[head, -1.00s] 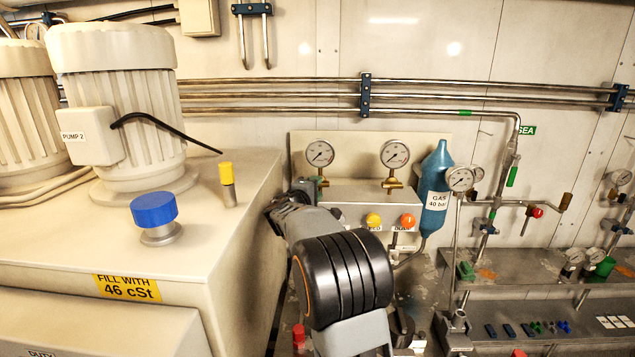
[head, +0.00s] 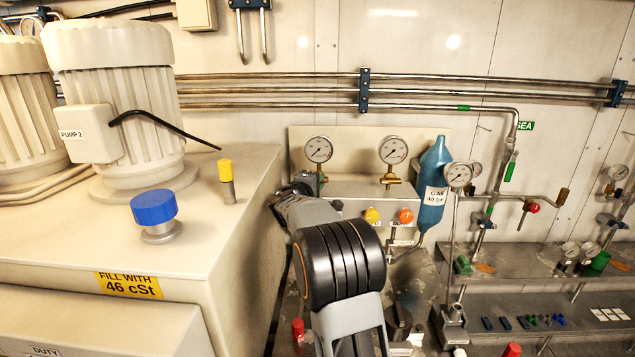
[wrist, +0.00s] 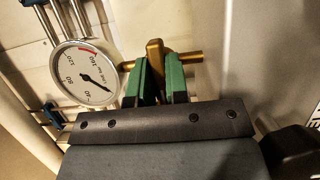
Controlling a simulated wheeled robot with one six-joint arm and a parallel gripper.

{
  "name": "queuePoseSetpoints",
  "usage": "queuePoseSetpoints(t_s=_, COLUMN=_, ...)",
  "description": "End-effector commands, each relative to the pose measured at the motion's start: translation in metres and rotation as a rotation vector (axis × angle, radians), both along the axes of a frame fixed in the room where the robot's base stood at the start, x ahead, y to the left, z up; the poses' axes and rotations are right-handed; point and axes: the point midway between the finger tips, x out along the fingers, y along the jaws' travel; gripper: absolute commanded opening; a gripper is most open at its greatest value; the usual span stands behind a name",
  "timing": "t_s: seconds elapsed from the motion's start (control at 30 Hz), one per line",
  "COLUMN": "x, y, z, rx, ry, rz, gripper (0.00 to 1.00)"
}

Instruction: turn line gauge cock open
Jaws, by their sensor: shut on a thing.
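A brass cock (wrist: 188,57) sits beside a round white gauge (wrist: 86,74) in the wrist view. Its handle (wrist: 155,56) stands up between the green fingers of my gripper (wrist: 160,80), which are shut on it. The handle's lower part is hidden between the fingers. In the head view the gauge appears to be the left panel gauge (head: 318,150). My arm hides most of the gripper and the cock there.
The right panel gauge (head: 393,150), a yellow knob (head: 372,215), an orange knob (head: 405,216) and a blue gas bottle (head: 433,190) are close on the right. The beige tank (head: 235,230) with a blue cap (head: 154,208) borders my arm on the left.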

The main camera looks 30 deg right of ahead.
Motion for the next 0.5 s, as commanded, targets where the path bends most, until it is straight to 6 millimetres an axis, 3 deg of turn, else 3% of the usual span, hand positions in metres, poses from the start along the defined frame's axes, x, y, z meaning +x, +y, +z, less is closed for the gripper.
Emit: queuePoseSetpoints(t_s=0.5, x=-0.0002, y=0.0003, z=-0.0044, rx=0.085, ry=-0.068, rz=0.000, gripper=0.00)
